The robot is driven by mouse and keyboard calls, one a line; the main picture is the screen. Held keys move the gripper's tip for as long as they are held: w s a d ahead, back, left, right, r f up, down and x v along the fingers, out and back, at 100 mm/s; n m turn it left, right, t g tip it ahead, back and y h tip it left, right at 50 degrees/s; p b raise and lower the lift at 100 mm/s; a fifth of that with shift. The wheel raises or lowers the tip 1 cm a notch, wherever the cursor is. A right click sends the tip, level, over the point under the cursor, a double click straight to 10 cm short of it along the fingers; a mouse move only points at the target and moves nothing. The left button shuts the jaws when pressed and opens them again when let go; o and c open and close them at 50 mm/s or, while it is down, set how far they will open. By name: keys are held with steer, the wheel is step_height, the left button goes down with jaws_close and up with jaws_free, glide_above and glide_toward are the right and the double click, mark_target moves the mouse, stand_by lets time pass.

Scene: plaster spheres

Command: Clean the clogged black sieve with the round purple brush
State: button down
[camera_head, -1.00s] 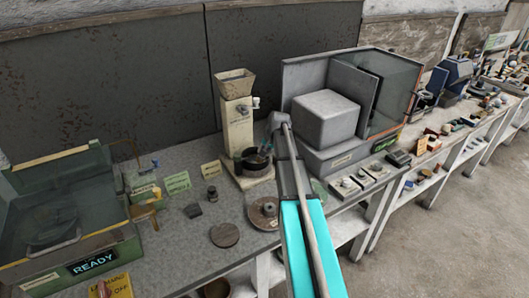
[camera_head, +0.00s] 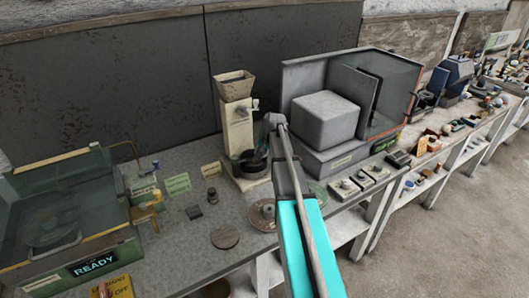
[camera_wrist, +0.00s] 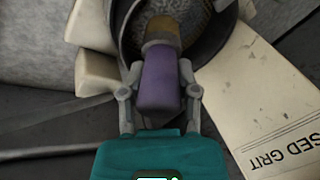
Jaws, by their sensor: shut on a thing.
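My gripper (camera_wrist: 160,72) is shut on the purple handle of the round brush (camera_wrist: 160,84). In the head view the black sieve (camera_head: 247,163) sits at the foot of the cream hopper stand, partly behind my arm. My gripper and the brush are mostly hidden by my arm there.
The cream stand with its hopper (camera_head: 235,108) rises behind the sieve. A grey machine with a clear hood (camera_head: 325,120) stands close on the right. A card reading "SED GRIT" (camera_wrist: 262,110) lies beside the sieve. Round discs (camera_head: 225,236) and a green glass-sided box (camera_head: 70,210) are on the left.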

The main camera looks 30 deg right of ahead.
mark_target(254, 160)
steer(key=shift+a+f, duration=0.15)
steer(key=shift+a, duration=0.4)
steer(key=shift+a+f, duration=0.15)
steer(key=shift+a, duration=0.4)
steer(key=shift+f+b, duration=0.35)
steer(key=shift+b, duration=0.25)
steer(key=shift+a, duration=0.1)
steer(key=shift+a+r, duration=0.1)
steer(key=shift+a, duration=0.3)
steer(key=shift+a, duration=0.1)
steer(key=shift+a, duration=0.3)
stand_by(0.4)
steer(key=shift+w+d, duration=0.1)
